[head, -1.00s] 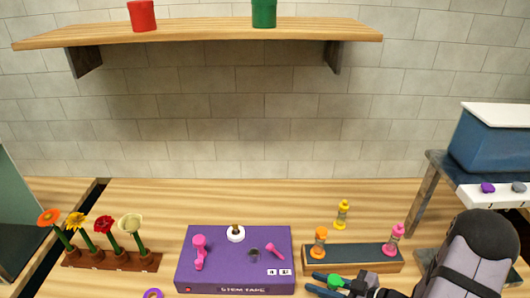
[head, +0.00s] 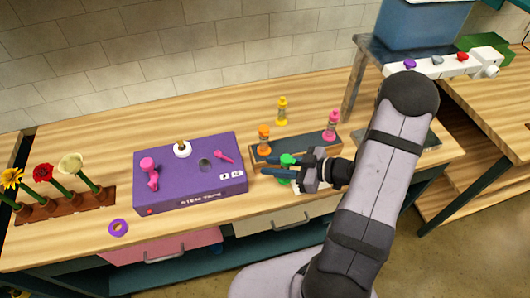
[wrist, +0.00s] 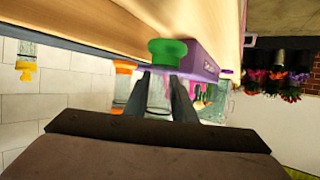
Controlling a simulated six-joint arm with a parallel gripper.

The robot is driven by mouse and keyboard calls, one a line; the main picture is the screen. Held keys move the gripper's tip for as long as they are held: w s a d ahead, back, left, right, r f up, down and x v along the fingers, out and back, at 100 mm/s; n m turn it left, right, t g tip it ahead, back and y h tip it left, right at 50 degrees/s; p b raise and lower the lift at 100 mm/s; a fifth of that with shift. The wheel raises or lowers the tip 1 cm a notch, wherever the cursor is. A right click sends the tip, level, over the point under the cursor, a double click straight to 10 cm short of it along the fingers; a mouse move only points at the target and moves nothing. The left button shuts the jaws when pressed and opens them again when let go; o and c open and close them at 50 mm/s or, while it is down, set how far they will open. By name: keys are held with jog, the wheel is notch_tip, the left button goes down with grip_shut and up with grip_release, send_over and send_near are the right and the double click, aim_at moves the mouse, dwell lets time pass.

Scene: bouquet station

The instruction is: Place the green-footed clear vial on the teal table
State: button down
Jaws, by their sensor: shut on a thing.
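The green-footed clear vial (wrist: 158,92) is between the two fingers of my gripper (wrist: 163,80) in the wrist view, with its green foot (wrist: 167,52) beyond the fingertips. In the head view my gripper (head: 277,175) is shut on it in front of the vial rack, and a green end (head: 287,160) shows at the fingers. Most of the clear body is hidden there by the gripper. No teal tabletop is clearly visible; a teal frame leg (head: 453,205) shows under the right-hand wooden table.
A purple stem-tape box (head: 190,175) is left, a purple ring (head: 118,228) in front. A grey stand (head: 362,65) is at right.

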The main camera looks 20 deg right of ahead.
jog(key=w+d+r+p, duration=0.2)
jog(key=r, duration=0.3)
jog(key=w+d+r+p, duration=0.1)
jog(key=w+d+r, duration=0.15)
jog(key=r, duration=0.25)
jog(key=w+r+n+g+y+b, duration=0.1)
jog(key=w+r+n+g+b, duration=0.15)
jog(key=w+b, duration=1.1)
jog(key=w+d+f+m+t+h+p, duration=0.2)
jog(key=w+d+f+m+t, duration=0.2)
jog(key=w+d+f, duration=0.5)
jog(key=shift+d+p, duration=0.3)
jog(key=shift+d, duration=1.45)
jog(key=shift+w+f, duration=0.1)
jog(key=shift+f, duration=0.2)
jog(key=shift+f+b, duration=2.75)
jog(key=shift+f, duration=0.45)
jog(key=shift+f+b, duration=0.3)
jog(key=shift+f, duration=0.25)
